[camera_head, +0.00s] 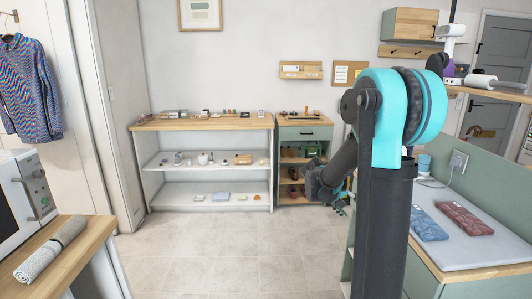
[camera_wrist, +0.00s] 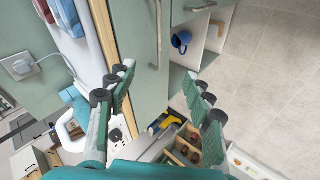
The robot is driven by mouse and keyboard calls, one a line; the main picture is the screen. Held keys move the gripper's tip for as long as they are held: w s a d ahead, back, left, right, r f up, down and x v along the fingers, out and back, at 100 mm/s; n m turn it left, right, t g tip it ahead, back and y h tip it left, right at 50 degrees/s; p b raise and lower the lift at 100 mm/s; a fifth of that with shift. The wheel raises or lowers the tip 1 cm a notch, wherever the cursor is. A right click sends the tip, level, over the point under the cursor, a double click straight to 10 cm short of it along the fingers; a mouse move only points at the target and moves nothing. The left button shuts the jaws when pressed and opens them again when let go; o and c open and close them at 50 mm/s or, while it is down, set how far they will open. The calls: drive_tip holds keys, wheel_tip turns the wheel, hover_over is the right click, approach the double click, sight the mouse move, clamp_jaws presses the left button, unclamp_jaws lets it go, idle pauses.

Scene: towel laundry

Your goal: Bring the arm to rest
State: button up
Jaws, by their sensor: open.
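My arm is raised beside its dark column in the head view and bends down to the left. My gripper (camera_wrist: 158,77) is open and empty in the wrist view, with its two green-padded fingers spread apart. In the head view only part of it shows, low behind my arm and column. The fingers touch nothing that I can see. Beyond them are a pale green cabinet front, a wooden edge and the tiled floor.
A blue folded towel (camera_head: 426,224) and a dark red one (camera_head: 464,218) lie on the right counter (camera_head: 482,250), close to my column. A rolled grey towel (camera_head: 50,250) lies on the left counter. Shelves (camera_head: 205,122) stand at the back. The middle floor (camera_head: 215,250) is clear.

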drive_tip(key=s+a+f+y, duration=0.2)
drive_tip(key=s+a+f, duration=0.1)
drive_tip(key=s, duration=0.5)
drive_tip(key=s+a+f+n+t+y, duration=0.1)
drive_tip(key=s+a+f+y, duration=0.1)
drive_tip(key=s+a, duration=0.3)
drive_tip(key=s+a+f+y, duration=0.3)
drive_tip(key=s+a+y, duration=0.1)
drive_tip(key=s, duration=0.8)
drive_tip(key=shift+s+a+f+t, duration=0.25)
drive_tip(key=shift+a+f+t, duration=0.05)
drive_tip(key=shift+a, duration=0.15)
